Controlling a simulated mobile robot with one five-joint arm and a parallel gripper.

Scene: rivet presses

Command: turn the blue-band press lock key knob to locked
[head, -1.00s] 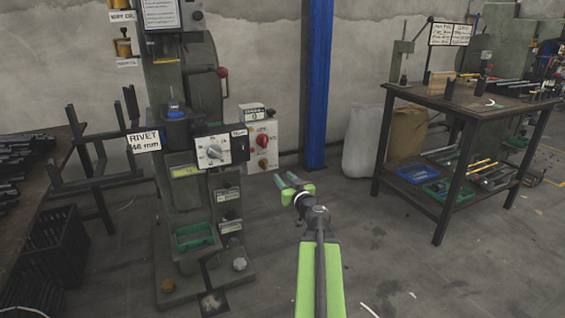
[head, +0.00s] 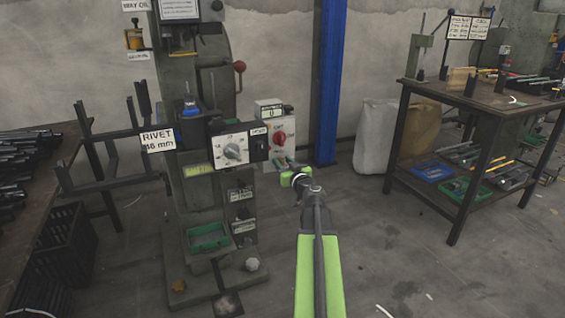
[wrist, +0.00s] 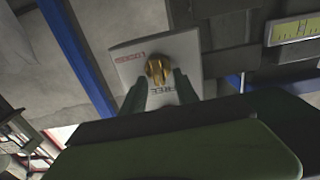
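A green-grey press (head: 220,78) with a blue part (head: 191,108) stands left of centre in the head view. A white box (head: 270,109) with a red switch (head: 279,138) is at its right side. In the wrist view, a brass knob (wrist: 158,70) sits on a pale plate (wrist: 187,50). Red lettering, apparently LOCKED, is to its left; dark lettering is below it, partly hidden. My gripper (head: 287,162) is at the box's lower part. In the wrist view my gripper's dark green fingers (wrist: 160,82) are apart, their tips around the knob's near side. Contact cannot be told.
A control box with a grey dial (head: 235,151) and a RIVET sign (head: 158,139) project from the press front. A blue post (head: 328,85) stands behind. A dark workbench (head: 480,98) is at right, a cluttered table (head: 62,160) at left. Floor between is mostly clear.

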